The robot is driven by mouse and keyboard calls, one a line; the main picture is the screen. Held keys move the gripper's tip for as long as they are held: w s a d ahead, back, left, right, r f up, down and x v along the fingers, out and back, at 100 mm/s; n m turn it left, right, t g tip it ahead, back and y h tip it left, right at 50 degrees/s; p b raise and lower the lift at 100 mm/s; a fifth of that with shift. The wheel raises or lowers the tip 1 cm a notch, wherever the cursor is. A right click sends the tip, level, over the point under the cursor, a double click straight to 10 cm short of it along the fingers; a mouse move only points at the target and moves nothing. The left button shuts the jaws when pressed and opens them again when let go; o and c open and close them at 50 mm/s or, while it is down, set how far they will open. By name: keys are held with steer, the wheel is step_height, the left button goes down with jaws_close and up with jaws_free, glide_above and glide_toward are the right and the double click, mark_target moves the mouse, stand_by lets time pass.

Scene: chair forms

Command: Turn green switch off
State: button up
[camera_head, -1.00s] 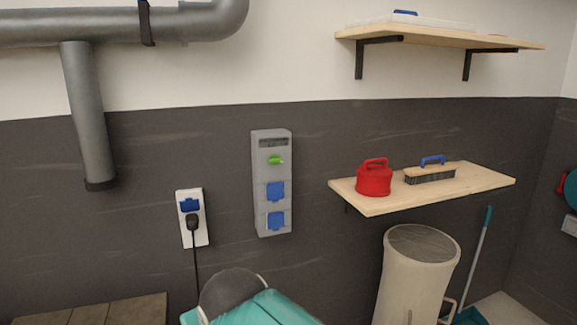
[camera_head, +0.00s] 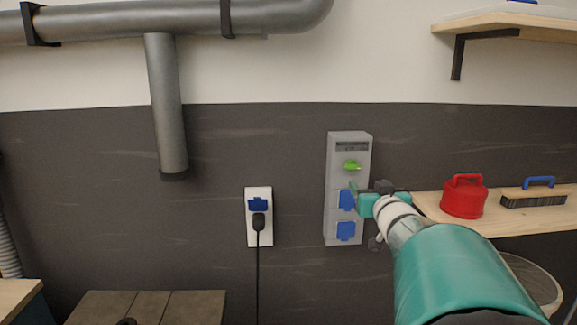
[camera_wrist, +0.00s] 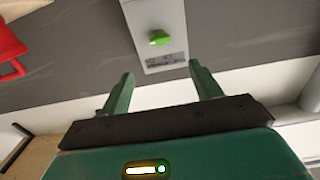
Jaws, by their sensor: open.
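The green switch (camera_head: 351,165) is a small knob on the upper part of a grey wall-mounted box (camera_head: 336,185) with two blue socket covers below it. In the wrist view the switch (camera_wrist: 159,38) appears upside down, beyond my fingertips and between their lines. My gripper (camera_head: 362,197) is in front of the box, below and slightly right of the switch in the head view. In the wrist view my gripper (camera_wrist: 161,78) has its two green fingers wide apart with nothing between them. It is apart from the switch.
A wooden shelf (camera_head: 436,212) right of the box holds a red kettle-like container (camera_head: 463,199) and a brush (camera_head: 535,193) with a blue handle. A white outlet (camera_head: 251,229) with a black plug is left of the box. Grey pipes (camera_head: 170,110) run above. The wall between is clear.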

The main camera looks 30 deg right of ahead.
mark_target(354, 166)
steer(key=x, duration=1.3)
steer(key=shift+w+d, duration=0.2)
steer(key=shift+w, duration=0.1)
steer(key=c, duration=1)
